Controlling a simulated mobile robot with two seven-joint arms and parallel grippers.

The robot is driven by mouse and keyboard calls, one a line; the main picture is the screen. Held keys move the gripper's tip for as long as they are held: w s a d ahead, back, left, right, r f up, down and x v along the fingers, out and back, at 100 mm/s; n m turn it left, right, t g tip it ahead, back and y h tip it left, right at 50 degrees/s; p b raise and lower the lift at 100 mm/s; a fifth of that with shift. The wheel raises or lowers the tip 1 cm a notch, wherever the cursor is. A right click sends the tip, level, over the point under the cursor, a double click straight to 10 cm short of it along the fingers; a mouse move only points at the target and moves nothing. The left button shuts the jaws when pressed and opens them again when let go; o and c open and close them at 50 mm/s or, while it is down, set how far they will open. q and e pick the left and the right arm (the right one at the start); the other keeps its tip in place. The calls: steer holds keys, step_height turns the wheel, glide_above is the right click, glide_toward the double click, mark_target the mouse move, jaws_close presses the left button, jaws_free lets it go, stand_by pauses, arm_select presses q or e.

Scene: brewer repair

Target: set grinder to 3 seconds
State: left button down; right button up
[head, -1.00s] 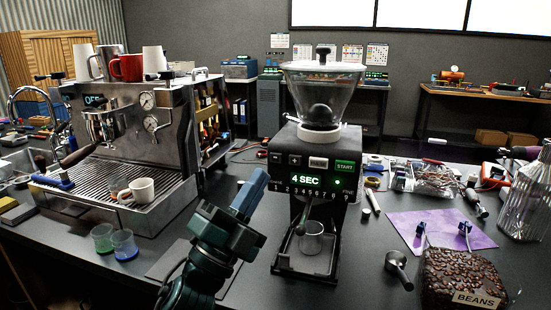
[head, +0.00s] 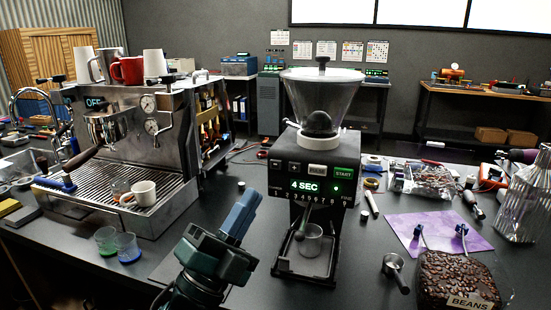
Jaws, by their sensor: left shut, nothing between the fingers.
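The grinder (head: 312,210) stands upright in the middle of the dark counter. Its green display (head: 305,186) reads 4 SEC. Above the display are a minus button (head: 276,166), a plus button (head: 292,167), a pale button (head: 317,170) and a green START button (head: 344,174). A clear hopper (head: 318,98) sits on top, and a metal cup (head: 311,240) stands under the spout. My left gripper (head: 248,202) is shut and empty, to the left of the grinder and lower than its buttons, apart from it. My right gripper is not in view.
An espresso machine (head: 178,130) with cups on top stands at the left. Two small glasses (head: 127,246) stand in front of it. A scoop (head: 395,270), a bag of beans (head: 460,282) and a purple mat (head: 466,240) lie at the right.

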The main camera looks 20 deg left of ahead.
mark_target(276, 165)
arm_select(q)
steer(key=shift+w, duration=0.15)
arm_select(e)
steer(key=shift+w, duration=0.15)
arm_select(q)
steer(key=w, duration=0.8)
steer(key=shift+w+d+b, duration=0.15)
steer(key=shift+w+b, duration=0.2)
steer(key=shift+b, duration=0.1)
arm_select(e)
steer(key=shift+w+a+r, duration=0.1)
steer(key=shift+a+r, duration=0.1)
arm_select(q)
steer(key=shift+f, duration=0.1)
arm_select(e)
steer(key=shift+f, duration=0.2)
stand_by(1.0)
arm_select(q)
steer(key=shift+w, duration=0.4)
